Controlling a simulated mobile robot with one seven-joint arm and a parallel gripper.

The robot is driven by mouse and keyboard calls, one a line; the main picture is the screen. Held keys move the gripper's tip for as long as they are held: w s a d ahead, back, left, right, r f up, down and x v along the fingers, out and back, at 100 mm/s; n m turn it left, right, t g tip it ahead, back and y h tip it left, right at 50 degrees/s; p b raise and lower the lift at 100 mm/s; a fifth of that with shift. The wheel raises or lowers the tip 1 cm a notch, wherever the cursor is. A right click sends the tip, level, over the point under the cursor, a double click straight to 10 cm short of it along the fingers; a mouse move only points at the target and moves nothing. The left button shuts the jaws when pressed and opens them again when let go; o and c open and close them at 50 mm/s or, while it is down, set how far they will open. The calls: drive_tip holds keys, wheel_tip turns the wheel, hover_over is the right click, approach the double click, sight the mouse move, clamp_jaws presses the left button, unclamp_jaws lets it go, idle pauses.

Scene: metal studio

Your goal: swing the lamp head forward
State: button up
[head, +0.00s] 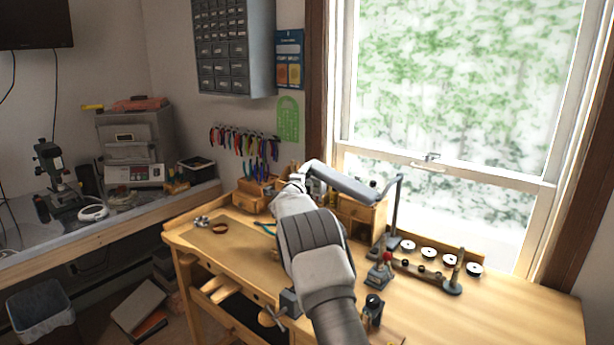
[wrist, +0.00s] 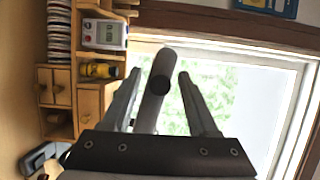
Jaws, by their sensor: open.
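The desk lamp stands on the workbench, its thin dark post (head: 398,212) rising from a base near the window side. Its grey bar-shaped head (head: 345,184) reaches left from the post to my gripper (head: 298,182). In the wrist view the lamp head (wrist: 155,92) is a dark grey cylinder with its round end showing, lying between the two fingers of my gripper (wrist: 158,75). The fingers are open, one on each side of it. There is a clear gap on the right; the left finger is closer, and I cannot tell if it touches. My arm hides part of the bench.
The wooden workbench (head: 520,310) is clear at the right. Small tools and a row of white discs (head: 428,252) stand near the lamp base. Wooden drawers (head: 357,211) stand behind the lamp head, and the window (head: 450,120) is beyond. A red-topped tool (head: 381,270) stands right of my arm.

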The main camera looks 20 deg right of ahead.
drive_tip(key=shift+f, duration=0.1)
clamp_jaws()
drive_tip(key=shift+s+f, duration=0.1)
drive_tip(key=shift+f, duration=0.1)
idle(1.0)
